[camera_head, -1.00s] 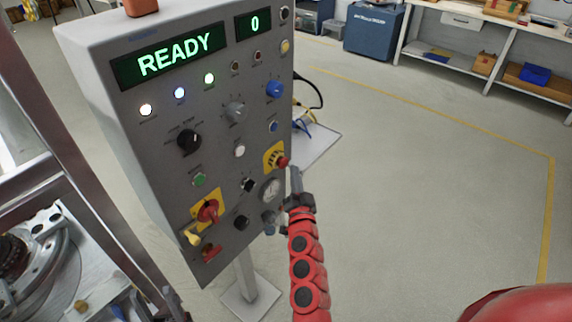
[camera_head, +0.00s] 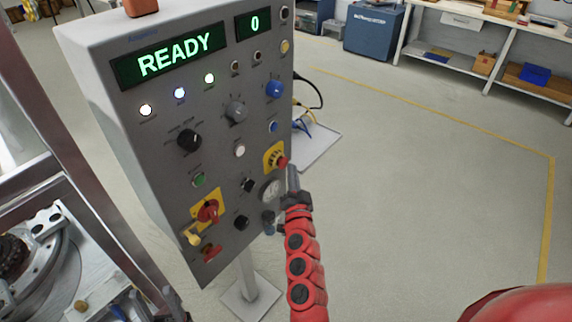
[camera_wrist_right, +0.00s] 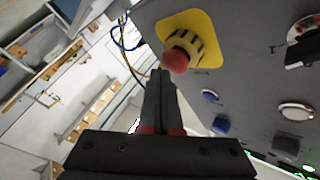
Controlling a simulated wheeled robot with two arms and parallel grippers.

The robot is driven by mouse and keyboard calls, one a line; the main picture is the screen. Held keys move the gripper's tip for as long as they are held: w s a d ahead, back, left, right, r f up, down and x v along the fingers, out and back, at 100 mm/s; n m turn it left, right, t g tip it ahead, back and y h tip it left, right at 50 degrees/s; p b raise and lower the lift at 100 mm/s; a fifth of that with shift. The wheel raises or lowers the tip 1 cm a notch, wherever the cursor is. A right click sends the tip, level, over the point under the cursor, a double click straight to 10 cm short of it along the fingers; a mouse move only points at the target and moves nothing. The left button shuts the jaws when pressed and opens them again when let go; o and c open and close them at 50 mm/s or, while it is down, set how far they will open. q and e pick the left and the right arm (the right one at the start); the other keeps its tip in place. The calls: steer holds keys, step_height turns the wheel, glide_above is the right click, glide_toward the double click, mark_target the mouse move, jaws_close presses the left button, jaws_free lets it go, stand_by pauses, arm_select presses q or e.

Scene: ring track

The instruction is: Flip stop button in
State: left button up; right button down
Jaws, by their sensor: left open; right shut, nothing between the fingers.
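The red stop button (camera_head: 282,162) sits on a yellow plate (camera_head: 270,156) near the right edge of the grey control panel (camera_head: 215,145). The button also shows in the right wrist view (camera_wrist_right: 176,62), with a yellow and black collar behind it. My right gripper (camera_head: 293,170) is shut and empty, its tips just beside the button at the panel's right edge. In the right wrist view the shut fingertips (camera_wrist_right: 160,74) lie just below the button; I cannot tell whether they touch it. My left gripper is not in view.
The panel carries knobs, lamps and a READY display (camera_head: 168,60). A red rotary switch (camera_head: 207,211) on another yellow plate sits low left. Metal machinery (camera_head: 40,250) stands at the left. Cables (camera_head: 310,125) lie behind the panel. The floor to the right is clear.

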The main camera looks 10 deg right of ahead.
steer(key=shift+w+a, duration=0.3)
steer(key=shift+w, duration=0.05)
stand_by(0.4)
steer(key=shift+s+d, duration=0.1)
stand_by(0.3)
steer(key=shift+s+d, duration=0.5)
steer(key=shift+s, duration=0.15)
steer(key=s+d, duration=0.1)
steer(key=s, duration=0.1)
steer(key=s+d+b, duration=0.1)
steer(key=s+d, duration=0.1)
stand_by(0.4)
steer(key=shift+d, duration=0.1)
